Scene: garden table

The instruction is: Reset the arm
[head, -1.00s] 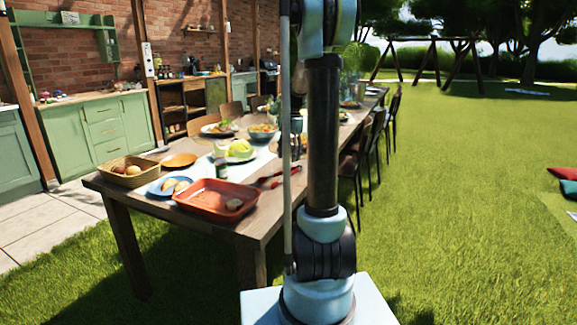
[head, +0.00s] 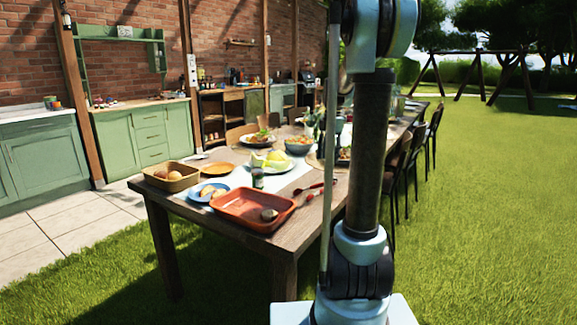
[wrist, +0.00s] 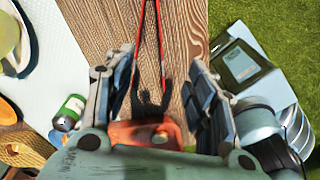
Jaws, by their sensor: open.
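My arm rises in front of the table in the head view, and its upper part is cut off by the frame's top edge. My gripper (wrist: 157,78) shows in the wrist view with its two dark fingers wide apart and nothing between them. It points down over the wooden table (wrist: 185,25), whose grass-side edge runs along the right. Red-handled tongs or utensils (wrist: 162,50) lie on the wood beyond the fingers. An orange tray (wrist: 125,132) with a small brown item shows low between the fingers, partly hidden by the gripper.
In the head view the tray (head: 232,219), a basket (head: 171,187), a blue plate (head: 196,197), a jar (head: 257,180) and a bowl (head: 299,147) crowd the table (head: 160,198). Chairs (head: 391,180) line its right side. Open grass (head: 490,230) lies to the right.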

